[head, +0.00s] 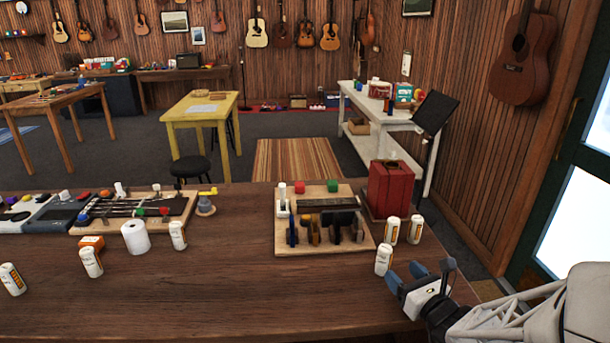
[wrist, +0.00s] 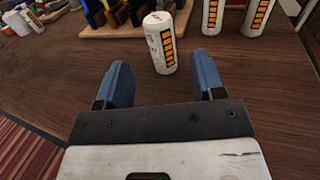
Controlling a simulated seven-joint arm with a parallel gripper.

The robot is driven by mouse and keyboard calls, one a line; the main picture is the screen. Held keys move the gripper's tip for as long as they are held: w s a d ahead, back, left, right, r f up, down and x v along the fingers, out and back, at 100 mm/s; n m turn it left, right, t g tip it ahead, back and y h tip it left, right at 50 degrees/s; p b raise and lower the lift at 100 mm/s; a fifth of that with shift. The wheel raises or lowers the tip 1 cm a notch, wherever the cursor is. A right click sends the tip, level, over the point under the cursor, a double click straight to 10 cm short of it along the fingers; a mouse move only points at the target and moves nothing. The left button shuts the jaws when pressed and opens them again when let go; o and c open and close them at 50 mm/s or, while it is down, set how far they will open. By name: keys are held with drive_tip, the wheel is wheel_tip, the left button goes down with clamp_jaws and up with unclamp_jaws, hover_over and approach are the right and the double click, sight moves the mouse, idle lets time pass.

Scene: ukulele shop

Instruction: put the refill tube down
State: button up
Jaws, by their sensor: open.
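A white refill tube with an orange-and-black label (head: 384,260) stands upright on the wooden table (head: 250,305). In the wrist view this tube (wrist: 161,44) stands just beyond and between the blue fingertips. My gripper (head: 406,273) is open and low over the table at the right; its spread fingers (wrist: 161,70) hold nothing. Two similar tubes (head: 392,230) (head: 415,229) stand upright behind it. More such tubes stand at the left, one at the front left (head: 12,279).
A wooden rack with dark tools (head: 320,222) and a red box (head: 390,188) stand behind the tubes. A white paper roll (head: 135,237) and a board with strings (head: 130,212) are at the left. The table's middle front is clear.

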drive_tip(key=shift+v, duration=2.05)
drive_tip(key=a+r+n+g+y, duration=0.1)
drive_tip(key=a+n+g, duration=0.1)
drive_tip(key=a+n, duration=0.1)
drive_tip(key=s+a+r+n+g+y, duration=0.1)
drive_tip(key=a+n+g+y, duration=0.1)
drive_tip(key=a+n, duration=0.1)
drive_tip(key=s+a+r+n+g+y, duration=0.1)
drive_tip(key=a+n+g+y, duration=0.1)
drive_tip(key=a+n, duration=0.1)
drive_tip(key=shift+s+a+r+n, duration=0.25)
drive_tip(key=shift+a+r+n, duration=0.05)
drive_tip(key=shift+a+r, duration=0.1)
drive_tip(key=s+a+r+n+g+h, duration=0.2)
drive_tip(key=s+n+g, duration=0.3)
drive_tip(key=n, duration=0.3)
drive_tip(key=s+a+r+n+g+h, duration=0.25)
drive_tip(key=s+n+g, duration=0.2)
drive_tip(key=n, duration=0.25)
drive_tip(key=s+d+r+n+h, duration=0.2)
drive_tip(key=d+r+n+h, duration=0.2)
drive_tip(key=n+h, duration=0.2)
drive_tip(key=shift+r+n+t, duration=0.3)
drive_tip(key=shift+n+t, duration=0.15)
drive_tip(key=shift+n, duration=0.35)
drive_tip(key=shift+o, duration=0.6)
